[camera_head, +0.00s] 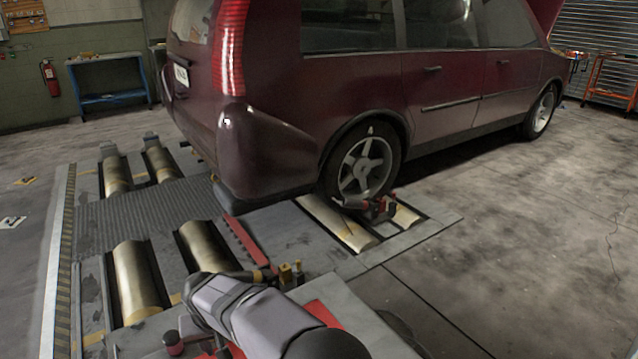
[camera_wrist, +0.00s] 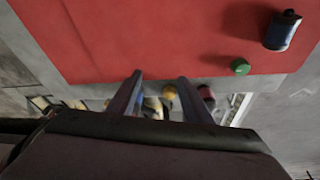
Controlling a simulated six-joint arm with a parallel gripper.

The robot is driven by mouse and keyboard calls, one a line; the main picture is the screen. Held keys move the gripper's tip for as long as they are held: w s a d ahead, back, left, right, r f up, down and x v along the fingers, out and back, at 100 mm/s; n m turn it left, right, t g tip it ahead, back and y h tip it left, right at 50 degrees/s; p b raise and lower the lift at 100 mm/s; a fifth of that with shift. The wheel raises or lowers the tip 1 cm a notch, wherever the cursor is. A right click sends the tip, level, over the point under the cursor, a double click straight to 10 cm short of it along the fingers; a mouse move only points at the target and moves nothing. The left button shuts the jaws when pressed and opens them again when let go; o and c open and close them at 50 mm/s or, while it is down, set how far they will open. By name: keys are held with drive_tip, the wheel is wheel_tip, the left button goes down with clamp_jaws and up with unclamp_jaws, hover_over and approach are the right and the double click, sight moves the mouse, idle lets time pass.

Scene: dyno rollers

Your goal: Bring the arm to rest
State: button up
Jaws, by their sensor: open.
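My gripper (camera_wrist: 160,77) shows in the wrist view with its two dark fingers apart and nothing between the tips. The fingertips overlap the near edge of a red surface (camera_wrist: 190,35); I cannot tell the height above it. In the head view my grey arm lies low across the bottom centre, over a grey stand with a red top (camera_head: 343,325). The gripper's fingers cannot be made out there.
On or by the red surface are a dark blue cylinder (camera_wrist: 283,30), a green button (camera_wrist: 240,66) and a yellow round part (camera_wrist: 169,92). A dark red van (camera_head: 440,85) stands with its rear wheel (camera_head: 362,165) at the brass rollers (camera_head: 335,222). Open floor (camera_head: 540,230) lies right.

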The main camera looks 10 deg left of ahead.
drive_tip(key=w+d+r+m+g+h, duration=0.1)
drive_tip(key=d+m, duration=0.1)
drive_tip(key=d, duration=1.3)
drive_tip(key=w+d+r+m+h, duration=0.1)
drive_tip(key=d+r, duration=0.1)
drive_tip(key=d, duration=1.2)
drive_tip(key=s+d+f+m+g, duration=0.2)
drive_tip(key=s+d+m, duration=0.1)
drive_tip(key=s+d, duration=1.3)
wheel_tip(320, 180, up, 31)
drive_tip(key=d+p, duration=0.1)
drive_tip(key=p, duration=3)
drive_tip(key=shift+s, duration=0.1)
wheel_tip(320, 180, down, 49)
drive_tip(key=b, duration=4.9)
drive_tip(key=shift+f, duration=0.15)
